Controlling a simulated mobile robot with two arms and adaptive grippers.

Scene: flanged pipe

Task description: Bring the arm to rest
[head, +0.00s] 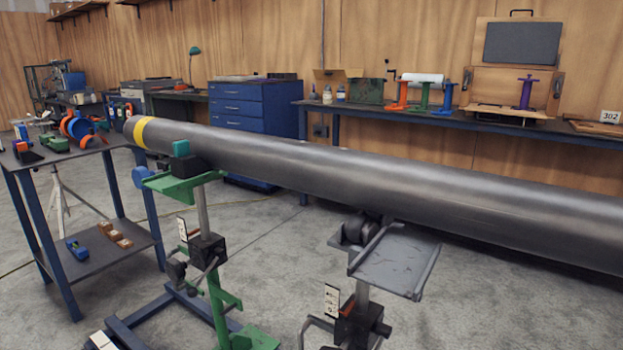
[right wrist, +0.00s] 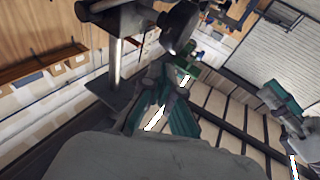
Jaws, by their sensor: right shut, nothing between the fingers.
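Neither of my arms nor grippers shows in the head view. In the tilted right wrist view, a large grey rounded shape fills the bottom, and my right gripper (right wrist: 165,102) appears above it, shut with nothing held. Its fingertips are hard to make out against the dark and teal parts behind.
A small table (head: 80,150) with tools and a lower shelf stands at left. A blue drawer cabinet (head: 240,110) and a long bench (head: 420,122) with coloured stands line the back wall. A grey tray plate (head: 397,262) juts out in front of the pipe. Bare concrete floor shows at lower right.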

